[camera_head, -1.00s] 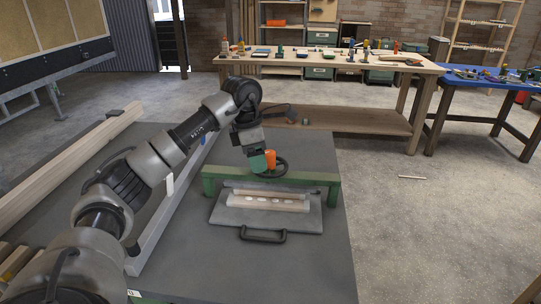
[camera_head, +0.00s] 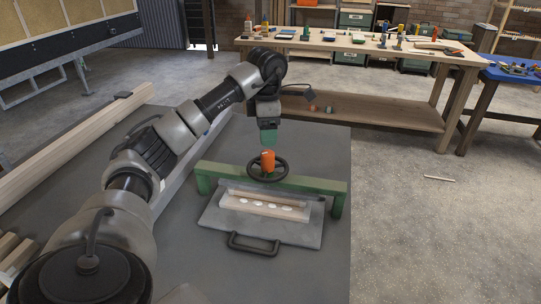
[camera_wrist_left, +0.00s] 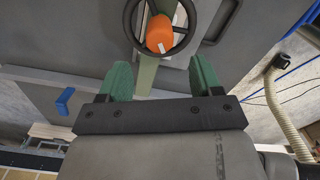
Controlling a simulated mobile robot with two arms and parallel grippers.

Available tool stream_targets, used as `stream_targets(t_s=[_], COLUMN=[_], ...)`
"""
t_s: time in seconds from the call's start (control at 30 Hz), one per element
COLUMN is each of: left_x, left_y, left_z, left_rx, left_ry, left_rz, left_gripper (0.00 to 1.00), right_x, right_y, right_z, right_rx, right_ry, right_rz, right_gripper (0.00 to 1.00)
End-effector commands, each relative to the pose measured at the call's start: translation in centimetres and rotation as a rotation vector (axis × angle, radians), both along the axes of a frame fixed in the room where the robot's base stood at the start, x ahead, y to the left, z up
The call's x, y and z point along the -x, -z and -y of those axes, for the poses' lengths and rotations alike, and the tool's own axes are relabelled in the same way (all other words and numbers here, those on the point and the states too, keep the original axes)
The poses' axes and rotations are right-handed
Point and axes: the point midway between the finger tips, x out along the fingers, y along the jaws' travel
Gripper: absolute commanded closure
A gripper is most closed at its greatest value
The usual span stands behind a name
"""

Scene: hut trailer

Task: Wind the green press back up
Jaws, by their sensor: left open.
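The green press (camera_head: 312,184) stands on the grey worktable as a low beam on two legs. On top is a black handwheel (camera_head: 282,174) with an upright orange knob (camera_head: 268,161). My left gripper (camera_head: 268,143) is open and empty, just above and behind the knob in the head view. In the left wrist view the open green fingers (camera_wrist_left: 162,72) stand apart, with the orange knob (camera_wrist_left: 160,34) and the wheel (camera_wrist_left: 130,22) beyond their tips. A grey plate (camera_head: 221,222) with a black handle lies under the press. On it is a wooden piece (camera_head: 250,207) with several white ovals. My right gripper is out of view.
Long wooden beams (camera_head: 75,150) lie at the left of the worktable. A wooden bench (camera_head: 350,45) with tools stands behind, and a blue-topped bench (camera_head: 510,75) at the right. The floor right of the worktable is mostly clear.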

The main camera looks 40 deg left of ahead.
Motion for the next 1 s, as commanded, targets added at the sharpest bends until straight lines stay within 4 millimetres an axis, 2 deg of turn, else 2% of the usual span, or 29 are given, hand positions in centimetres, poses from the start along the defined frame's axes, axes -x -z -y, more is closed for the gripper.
stream_targets(t_s=[0.03, 0.17, 0.4, 0.6, 0.83, 1.0], left_x=[0.1, 0.1, 0.0, 0.0, 0.0, 0.0], left_y=[1.2, 3.7, 7.3, 8.4, 8.4, 8.4], left_z=[0.0, 0.0, 0.0, 0.0, 0.0, 0.0], left_rx=[-0.001, 0.0, -0.001, 0.0, 0.0, 0.0], left_ry=[0.001, 0.001, 0.0, 0.0, 0.0, 0.0], left_rz=[-0.006, -0.005, -0.002, 0.0, 0.0, 0.0], left_gripper=[0.35, 0.35, 0.35, 0.35, 0.35, 0.6], right_x=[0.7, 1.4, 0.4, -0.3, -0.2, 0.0], right_y=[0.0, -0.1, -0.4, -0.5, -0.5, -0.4], right_z=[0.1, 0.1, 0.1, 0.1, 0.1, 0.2], right_rx=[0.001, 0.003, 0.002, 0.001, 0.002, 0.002], right_ry=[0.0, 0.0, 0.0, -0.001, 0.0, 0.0], right_rz=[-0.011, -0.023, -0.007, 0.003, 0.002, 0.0], right_gripper=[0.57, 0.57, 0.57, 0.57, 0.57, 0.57])
